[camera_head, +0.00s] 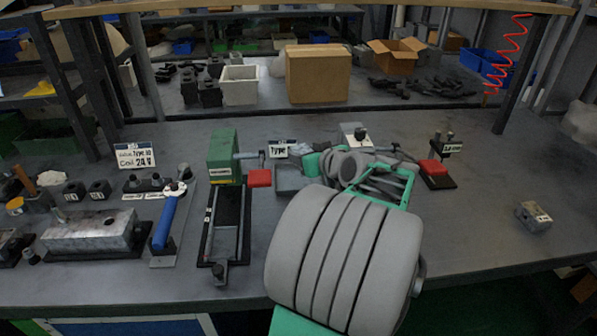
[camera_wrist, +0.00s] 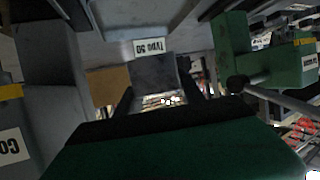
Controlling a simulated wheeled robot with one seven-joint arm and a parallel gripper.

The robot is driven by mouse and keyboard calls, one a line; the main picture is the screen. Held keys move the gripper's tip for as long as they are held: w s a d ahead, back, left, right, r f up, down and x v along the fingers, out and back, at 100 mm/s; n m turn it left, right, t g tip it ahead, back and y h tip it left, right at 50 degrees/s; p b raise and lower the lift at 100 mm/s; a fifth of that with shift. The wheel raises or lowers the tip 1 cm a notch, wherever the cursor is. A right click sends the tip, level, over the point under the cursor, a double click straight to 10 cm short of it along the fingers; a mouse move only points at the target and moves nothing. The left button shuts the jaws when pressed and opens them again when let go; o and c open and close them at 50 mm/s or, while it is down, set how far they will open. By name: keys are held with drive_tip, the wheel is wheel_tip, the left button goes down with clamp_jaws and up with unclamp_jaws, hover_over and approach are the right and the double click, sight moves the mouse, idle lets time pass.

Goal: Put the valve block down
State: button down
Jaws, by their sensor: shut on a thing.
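A grey valve block (camera_wrist: 155,72) sits between the two dark fingers of my gripper (camera_wrist: 156,94) in the wrist view, with the fingers shut on its sides. In the head view a grey block (camera_head: 289,181) shows just left of my green and grey hand, below a "Type" sign (camera_head: 284,148); it appears to be the held one. My arm hides much of the hand. I cannot tell whether the block touches the table. Another small grey block (camera_head: 535,217) lies alone at the right of the table.
A green vise (camera_head: 224,157) with a red pad (camera_head: 259,178) stands left of the hand. A dark stand with a red pad (camera_head: 433,168) is to the right. A metal block (camera_head: 92,232) and blue-handled tool (camera_head: 165,222) lie left. The table's right side is mostly clear.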

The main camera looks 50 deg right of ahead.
hover_over(299, 180)
wheel_tip(299, 180, down, 5)
drive_tip(key=shift+s+a+f, duration=0.1)
drive_tip(key=shift+s+f, duration=0.05)
drive_tip(key=shift+f, duration=0.05)
drive_tip(key=shift+f+b, duration=0.5)
drive_tip(key=shift+f, duration=1.3)
drive_tip(key=c, duration=0.7)
unclamp_jaws()
drive_tip(key=shift+r+p, duration=0.3)
drive_tip(key=v, duration=1)
drive_tip(key=shift+s, duration=0.35)
drive_tip(key=shift+s+a+r, duration=0.25)
drive_tip(key=shift+s, duration=0.15)
